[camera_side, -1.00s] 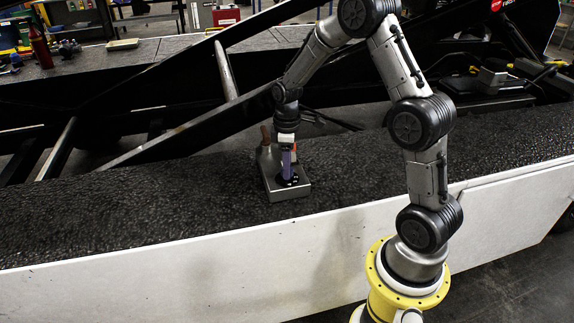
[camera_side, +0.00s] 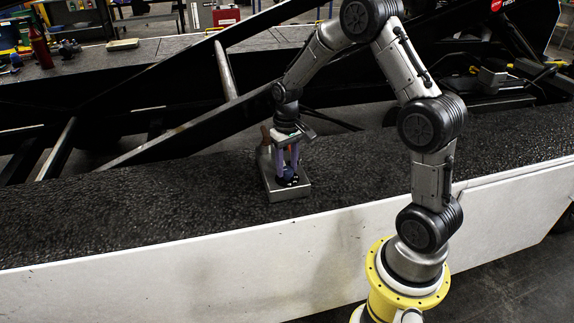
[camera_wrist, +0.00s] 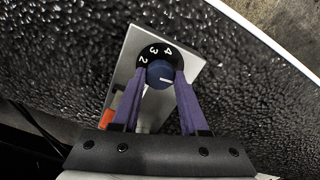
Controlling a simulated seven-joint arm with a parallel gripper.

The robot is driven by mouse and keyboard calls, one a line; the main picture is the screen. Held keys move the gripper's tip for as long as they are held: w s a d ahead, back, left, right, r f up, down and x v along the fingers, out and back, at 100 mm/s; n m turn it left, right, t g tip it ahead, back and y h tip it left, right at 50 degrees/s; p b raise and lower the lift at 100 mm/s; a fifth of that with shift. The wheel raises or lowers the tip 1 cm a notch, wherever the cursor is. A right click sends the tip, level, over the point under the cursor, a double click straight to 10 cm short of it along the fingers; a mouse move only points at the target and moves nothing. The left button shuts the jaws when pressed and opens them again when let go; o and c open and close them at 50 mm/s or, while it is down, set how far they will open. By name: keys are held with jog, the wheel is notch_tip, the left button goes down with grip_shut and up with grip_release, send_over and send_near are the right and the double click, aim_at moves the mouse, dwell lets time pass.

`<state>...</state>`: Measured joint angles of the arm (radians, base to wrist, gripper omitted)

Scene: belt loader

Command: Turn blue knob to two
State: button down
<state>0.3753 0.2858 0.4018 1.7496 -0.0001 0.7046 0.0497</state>
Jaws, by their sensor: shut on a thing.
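The blue knob (camera_wrist: 159,72) sits on a black dial (camera_wrist: 160,55) with white numbers. 2, 3 and 4 show along the dial's left and top; the rest is hidden by my fingers and the knob. The knob's white line points right in the wrist view, toward my right-hand finger and away from the 2. The dial is on a grey metal box (camera_side: 289,194), and the knob also shows in the side view (camera_side: 288,173). My gripper (camera_wrist: 160,76) has its purple fingers on either side of the knob, shut on it from above.
The box stands on a rough black belt (camera_side: 130,205) with a white side wall (camera_side: 180,280) in front. A brown upright thing (camera_side: 265,135) is at the box's back left. Dark beams (camera_side: 180,75) slope behind. The belt left of the box is clear.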

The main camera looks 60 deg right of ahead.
aim_at(287, 169)
jog(key=shift+r+m, duration=0.1)
jog(key=shift+m, duration=0.5)
jog(key=shift+c, duration=2.1)
grip_release()
notch_tip(287, 169, up, 14)
